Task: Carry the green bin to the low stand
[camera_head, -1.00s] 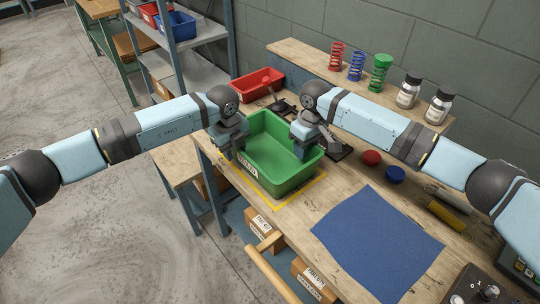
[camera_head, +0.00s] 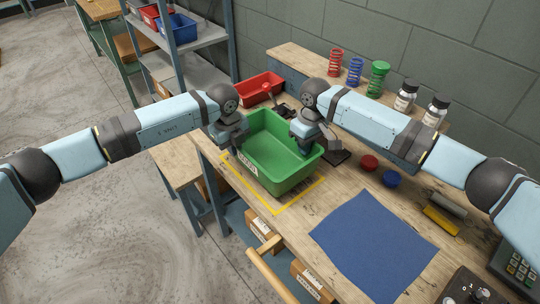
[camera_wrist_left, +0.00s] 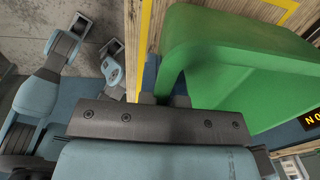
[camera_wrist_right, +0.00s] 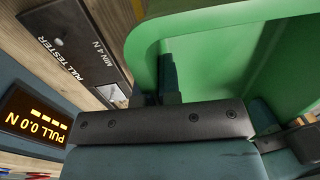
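The green bin (camera_head: 283,158) is held between my two grippers over the workbench, above a yellow taped outline (camera_head: 283,208). It looks raised a little and roughly level. My left gripper (camera_head: 236,142) is shut on its left wall; the left wrist view shows the fingers at the green rim (camera_wrist_left: 230,65). My right gripper (camera_head: 308,142) is shut on the opposite wall; the right wrist view shows one finger inside the bin (camera_wrist_right: 215,50). A lower wooden-topped stand (camera_head: 172,167) is left of the bench, partly hidden by my left arm.
A red bin (camera_head: 260,88) and a dark pull tester (camera_head: 336,157) are close behind and beside the green bin. A blue mat (camera_head: 372,245), red and blue caps and a shelf of springs and bottles are to the right. Boxes (camera_head: 262,228) sit below the bench.

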